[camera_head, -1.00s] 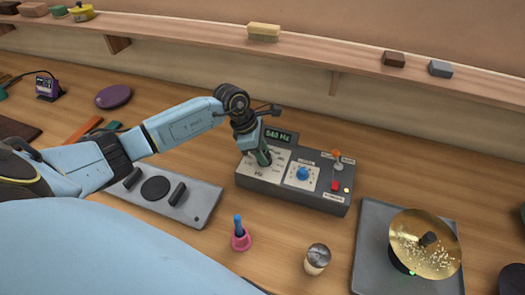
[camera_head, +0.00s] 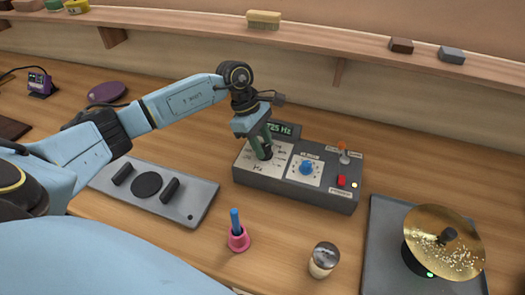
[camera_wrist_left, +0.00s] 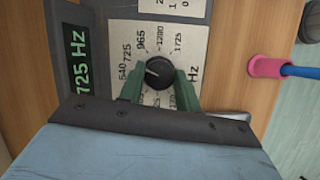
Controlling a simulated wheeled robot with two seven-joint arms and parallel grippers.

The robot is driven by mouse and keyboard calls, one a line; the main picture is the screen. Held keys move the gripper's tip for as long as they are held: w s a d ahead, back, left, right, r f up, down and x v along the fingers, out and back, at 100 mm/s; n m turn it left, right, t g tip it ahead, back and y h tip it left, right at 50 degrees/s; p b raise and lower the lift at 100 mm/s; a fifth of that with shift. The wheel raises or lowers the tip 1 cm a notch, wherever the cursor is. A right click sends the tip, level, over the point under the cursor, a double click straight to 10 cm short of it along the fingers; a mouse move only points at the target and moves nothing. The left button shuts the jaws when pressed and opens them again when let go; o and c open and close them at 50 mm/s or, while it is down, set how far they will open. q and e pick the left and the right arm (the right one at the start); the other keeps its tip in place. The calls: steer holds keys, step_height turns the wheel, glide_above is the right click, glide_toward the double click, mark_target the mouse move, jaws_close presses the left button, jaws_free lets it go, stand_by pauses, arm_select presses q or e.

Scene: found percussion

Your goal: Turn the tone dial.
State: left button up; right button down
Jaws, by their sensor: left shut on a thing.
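The tone dial (camera_wrist_left: 159,71) is a black knob on a white plate marked in Hz, on the grey control box (camera_head: 330,198). In the left wrist view its white pointer line faces toward the 725 mark. My left gripper (camera_head: 263,152) comes down on the box's left part. Its green fingers (camera_wrist_left: 160,82) are shut on the dial, one on each side. In the head view the fingers mostly hide the dial. The display (camera_head: 283,130) reads 725 Hz, and it also shows in the left wrist view (camera_wrist_left: 81,62). My right gripper is not in view.
A golden cymbal (camera_head: 440,240) stands right, a pink holder (camera_head: 238,240) and a shaker (camera_head: 323,260) in front, a grey plate (camera_head: 203,195) left.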

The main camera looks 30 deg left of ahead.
arm_select(q)
steer(key=shift+w+m+b, duration=0.1)
steer(key=shift+m+b, duration=0.4)
steer(key=shift+b, duration=0.05)
steer(key=shift+g, duration=0.3)
steer(key=o, duration=1)
steer(key=shift+c, duration=0.2)
steer(key=v, duration=1.3)
steer(key=shift+r+b, duration=0.2)
steer(key=shift+b, duration=0.15)
